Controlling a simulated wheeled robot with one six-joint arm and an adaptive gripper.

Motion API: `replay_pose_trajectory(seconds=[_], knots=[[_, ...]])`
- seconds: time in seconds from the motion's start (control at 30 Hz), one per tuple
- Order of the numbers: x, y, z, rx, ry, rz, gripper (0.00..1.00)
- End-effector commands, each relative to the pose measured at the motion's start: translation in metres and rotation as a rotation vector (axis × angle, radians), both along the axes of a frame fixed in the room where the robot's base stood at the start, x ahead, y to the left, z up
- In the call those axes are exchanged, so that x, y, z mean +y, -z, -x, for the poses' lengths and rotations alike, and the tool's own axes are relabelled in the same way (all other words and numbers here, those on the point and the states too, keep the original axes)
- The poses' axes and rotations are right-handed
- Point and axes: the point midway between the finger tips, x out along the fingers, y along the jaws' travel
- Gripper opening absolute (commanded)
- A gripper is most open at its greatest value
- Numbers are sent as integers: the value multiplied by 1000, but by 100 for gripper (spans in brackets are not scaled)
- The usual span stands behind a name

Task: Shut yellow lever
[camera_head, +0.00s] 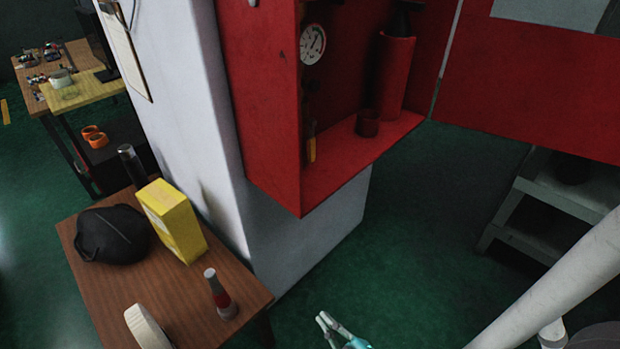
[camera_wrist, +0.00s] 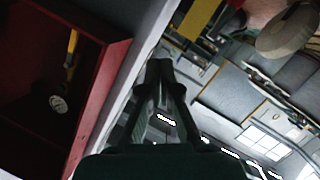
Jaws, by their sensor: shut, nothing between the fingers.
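The yellow lever (camera_head: 311,142) is a small, narrow handle inside the red wall cabinet (camera_head: 272,110), by its left wall and below a round white gauge (camera_head: 313,44). In the head view it hangs roughly upright, with its yellow end low. It also shows at the upper left of the wrist view (camera_wrist: 72,48). My gripper (camera_head: 325,319) is at the bottom of the head view, below and in front of the cabinet, apart from the lever. In the wrist view its fingers (camera_wrist: 159,72) meet at the tips, empty, just outside the cabinet's edge.
The cabinet's red door (camera_head: 530,95) stands open to the right. A red cylinder (camera_head: 394,75) and a small dark red cup (camera_head: 367,123) stand inside. A wooden table (camera_head: 95,290) with a yellow box (camera_head: 173,222) is at left. Grey steps (camera_head: 560,190) stand at right.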

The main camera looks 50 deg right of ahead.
Motion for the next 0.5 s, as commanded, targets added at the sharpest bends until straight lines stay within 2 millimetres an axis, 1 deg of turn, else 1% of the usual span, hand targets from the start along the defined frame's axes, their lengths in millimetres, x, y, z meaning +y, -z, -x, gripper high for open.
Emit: replay_pose_trajectory(seconds=[0.03,0.17,0.2,0.27,0.3,0.37,0.4,0.47,0.5], knots=[[-12,-3,-18,-5,6,48,0],[-40,-9,-56,8,-2,183,0],[-49,-12,-67,11,-5,226,0],[-64,-19,-83,16,-11,293,0],[-74,-23,-94,19,-17,338,0],[-90,-32,-110,22,-25,408,0],[-101,-38,-119,23,-31,457,0],[-118,-49,-133,27,-40,530,0],[-130,-57,-142,28,-46,582,0]])
